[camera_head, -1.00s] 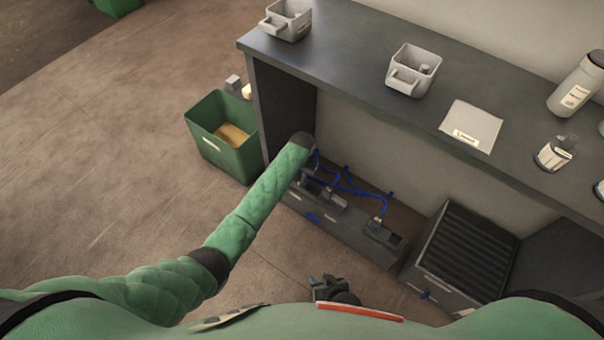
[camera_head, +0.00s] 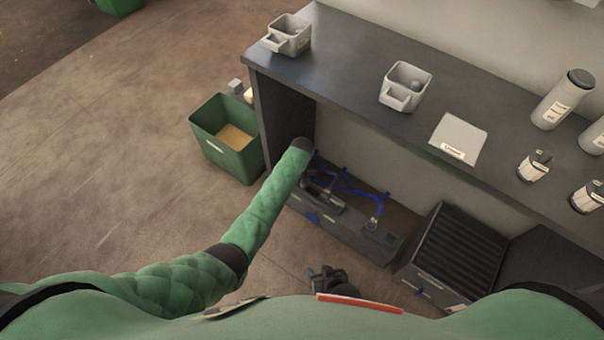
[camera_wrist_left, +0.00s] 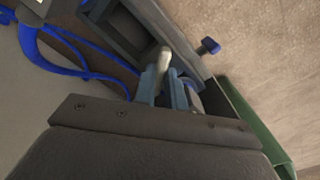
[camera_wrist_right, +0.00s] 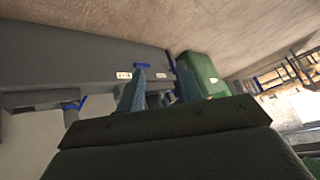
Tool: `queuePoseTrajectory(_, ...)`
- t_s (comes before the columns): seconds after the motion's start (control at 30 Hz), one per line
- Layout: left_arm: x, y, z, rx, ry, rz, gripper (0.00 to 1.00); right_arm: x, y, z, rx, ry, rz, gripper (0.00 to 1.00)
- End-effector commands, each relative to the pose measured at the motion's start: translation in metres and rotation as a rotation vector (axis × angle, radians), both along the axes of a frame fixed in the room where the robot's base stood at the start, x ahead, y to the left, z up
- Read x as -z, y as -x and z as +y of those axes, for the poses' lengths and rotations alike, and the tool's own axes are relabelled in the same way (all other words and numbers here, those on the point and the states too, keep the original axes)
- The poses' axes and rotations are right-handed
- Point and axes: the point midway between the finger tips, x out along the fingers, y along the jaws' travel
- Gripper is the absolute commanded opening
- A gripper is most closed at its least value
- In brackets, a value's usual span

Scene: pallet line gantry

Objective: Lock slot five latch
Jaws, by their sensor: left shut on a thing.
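A low dark unit (camera_head: 345,232) with slots, small labels and blue cables stands under the counter. My left gripper (camera_wrist_left: 166,88) is at its slots, shut on a pale rounded lever (camera_wrist_left: 164,58), which may be the latch. A blue knob (camera_wrist_left: 208,46) projects from the unit's front edge beyond the fingers. In the head view, my left forearm and wrist hide part of the unit. I cannot read any slot number. My right gripper (camera_wrist_right: 150,88) is open and empty, facing the unit's front with its blue tab (camera_wrist_right: 142,65); it shows low in the head view (camera_head: 325,275).
A green bin (camera_head: 222,150) stands left of the counter (camera_head: 350,55). A ribbed dark box (camera_head: 455,245) stands right of the unit. Grey containers (camera_head: 405,88), a sheet and bottles are on the counter.

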Motion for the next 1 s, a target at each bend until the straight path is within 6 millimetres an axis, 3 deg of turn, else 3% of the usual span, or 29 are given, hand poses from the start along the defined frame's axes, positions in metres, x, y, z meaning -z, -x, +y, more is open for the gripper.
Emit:
queuePoseTrajectory(0.1,-0.004,0.000,-0.001,-0.075,0.002,0.001,0.00,-0.010,0.002,0.000,-0.002,0.002,0.009,0.36)
queuePoseTrajectory(0.3,-0.003,0.000,-0.001,-0.189,0.001,0.000,0.00,-0.063,-0.011,0.000,-0.018,0.008,0.047,0.36)
queuePoseTrajectory(0.5,-0.002,-0.001,-0.001,-0.273,0.002,-0.001,0.00,-0.093,-0.013,0.001,-0.029,0.012,0.077,0.36)
queuePoseTrajectory(0.73,-0.001,-0.001,-0.001,-0.319,0.002,-0.001,0.00,-0.108,-0.014,0.001,-0.035,0.013,0.091,0.36)
queuePoseTrajectory(1.0,0.000,-0.001,0.000,-0.326,0.001,-0.001,0.00,-0.110,-0.014,0.001,-0.036,0.014,0.095,0.36)
